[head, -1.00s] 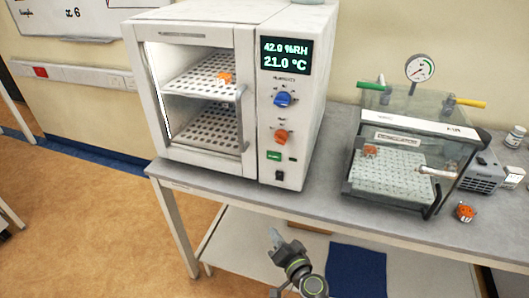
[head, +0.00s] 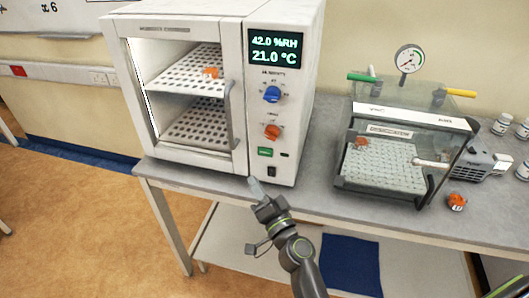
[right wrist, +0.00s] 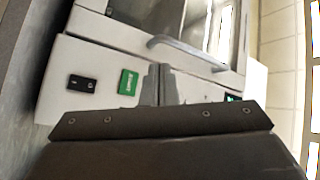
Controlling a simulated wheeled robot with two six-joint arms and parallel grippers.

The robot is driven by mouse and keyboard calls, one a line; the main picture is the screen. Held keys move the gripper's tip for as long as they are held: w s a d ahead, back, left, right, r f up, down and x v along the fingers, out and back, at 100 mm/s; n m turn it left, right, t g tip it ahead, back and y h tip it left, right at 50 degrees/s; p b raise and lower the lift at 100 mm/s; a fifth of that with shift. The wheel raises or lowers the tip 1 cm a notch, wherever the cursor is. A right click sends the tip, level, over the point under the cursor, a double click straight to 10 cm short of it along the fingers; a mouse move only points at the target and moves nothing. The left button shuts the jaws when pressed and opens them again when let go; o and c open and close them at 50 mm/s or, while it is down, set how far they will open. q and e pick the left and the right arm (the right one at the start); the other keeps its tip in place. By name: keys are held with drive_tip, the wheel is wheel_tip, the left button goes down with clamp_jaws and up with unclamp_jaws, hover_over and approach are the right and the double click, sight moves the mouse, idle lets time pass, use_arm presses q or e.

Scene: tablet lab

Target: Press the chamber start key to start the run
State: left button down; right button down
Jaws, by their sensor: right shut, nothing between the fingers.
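The white chamber (head: 180,162) stands on the grey bench, its display (head: 273,54) lit with 42.0 %RH and 21.0 °C. The green start key (head: 265,152) is low on its front panel, with a black switch (head: 271,171) below it. My right gripper (head: 254,182) is shut and empty, just in front of the chamber's lower edge, below and left of the key in the head view. In the right wrist view the closed fingertips (right wrist: 165,72) show beside the green key (right wrist: 128,82), apart from it as far as I can tell. My left gripper is out of view.
A blue knob (head: 272,94) and a red-orange knob (head: 272,132) sit above the key. The chamber door has a grey handle (head: 230,115). A clear box (head: 395,165) with a gauge (head: 409,58) stands to the right. The bench's front edge (head: 330,215) is close to my right arm.

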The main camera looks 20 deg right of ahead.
approach(258, 149)
drive_tip(key=w+a, duration=0.3)
drive_tip(key=shift+w+d+r+b, duration=0.45)
drive_tip(key=shift+w+d+r, duration=0.15)
drive_tip(key=shift+d, duration=0.2)
drive_tip(key=shift+w+d, duration=0.1)
drive_tip(key=shift+w, duration=0.1)
idle(1.3)
drive_tip(key=shift+w+d, duration=0.15)
drive_tip(key=shift+w, duration=0.05)
drive_tip(key=shift+w+d+b, duration=0.15)
drive_tip(key=shift+w+b, duration=0.1)
drive_tip(key=shift+b, duration=0.15)
idle(0.5)
drive_tip(key=shift+s, duration=0.15)
drive_tip(key=shift+s+a, duration=0.4)
drive_tip(key=shift+s, duration=0.1)
idle(0.3)
